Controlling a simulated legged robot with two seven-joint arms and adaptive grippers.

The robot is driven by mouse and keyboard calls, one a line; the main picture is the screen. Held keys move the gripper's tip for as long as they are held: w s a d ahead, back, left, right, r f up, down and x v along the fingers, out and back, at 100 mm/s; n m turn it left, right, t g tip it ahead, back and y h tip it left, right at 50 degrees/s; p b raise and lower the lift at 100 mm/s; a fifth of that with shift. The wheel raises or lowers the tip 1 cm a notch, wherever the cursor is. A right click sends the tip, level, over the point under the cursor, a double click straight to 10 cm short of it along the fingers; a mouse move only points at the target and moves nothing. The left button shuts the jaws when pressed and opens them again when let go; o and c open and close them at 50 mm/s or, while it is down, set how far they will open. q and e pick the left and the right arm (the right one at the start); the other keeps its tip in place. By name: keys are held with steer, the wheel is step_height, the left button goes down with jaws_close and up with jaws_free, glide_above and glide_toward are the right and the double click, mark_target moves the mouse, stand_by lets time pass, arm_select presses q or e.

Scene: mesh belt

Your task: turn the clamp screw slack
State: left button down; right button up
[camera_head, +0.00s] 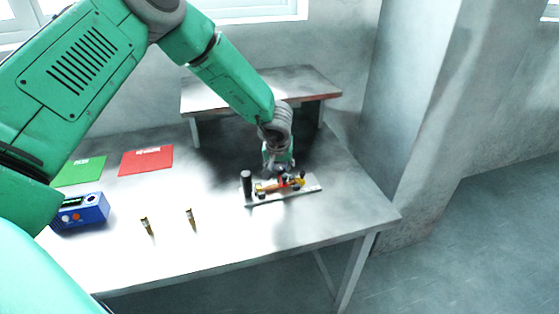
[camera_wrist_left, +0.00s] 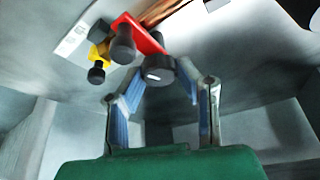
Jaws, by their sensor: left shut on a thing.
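A small fixture on a pale plate (camera_head: 298,191) lies at the right of the table, with red, yellow and black parts. In the left wrist view a black knob with a white mark (camera_wrist_left: 159,72), seemingly the clamp screw, sits at the end of a red bar (camera_wrist_left: 140,33). My left gripper (camera_head: 276,171) reaches down to the fixture from above. In the left wrist view its blue-padded fingers (camera_wrist_left: 160,88) are on either side of the marked knob, shut on it. The knob's contact with the pads is partly hidden. My right gripper is out of view.
A black post (camera_head: 246,183) stands at the plate's left end. Two small brass-coloured pieces (camera_head: 190,218) (camera_head: 148,226), a blue box (camera_head: 80,210), and red (camera_head: 146,160) and green (camera_head: 80,171) mats lie to the left. A raised shelf (camera_head: 300,82) stands behind. The table's front middle is clear.

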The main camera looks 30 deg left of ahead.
arm_select(q)
steer(key=n+g+y+p, duration=0.1)
steer(key=n+p, duration=0.1)
steer(key=n, duration=0.1)
steer(key=shift+s+f+n+p, duration=0.1)
steer(key=shift+s+n+p, duration=0.05)
steer(key=shift+n+p, duration=0.25)
steer(key=shift+f+n+g+y+p, duration=0.1)
steer(key=shift+n+g+y+p, duration=0.2)
steer(key=shift+n, duration=0.6)
steer(key=shift+n+g, duration=0.3)
steer(key=shift+n, duration=0.6)
steer(key=n+g, duration=0.1)
steer(key=n, duration=0.2)
steer(key=shift+d+f+n+y+b, duration=0.1)
steer(key=shift+f+n+y+b, duration=0.05)
steer(key=shift+n+y+b, duration=0.2)
steer(key=shift+n+g+b, duration=0.9)
steer(key=shift+n+b, duration=0.05)
steer(key=shift+n, duration=1.2)
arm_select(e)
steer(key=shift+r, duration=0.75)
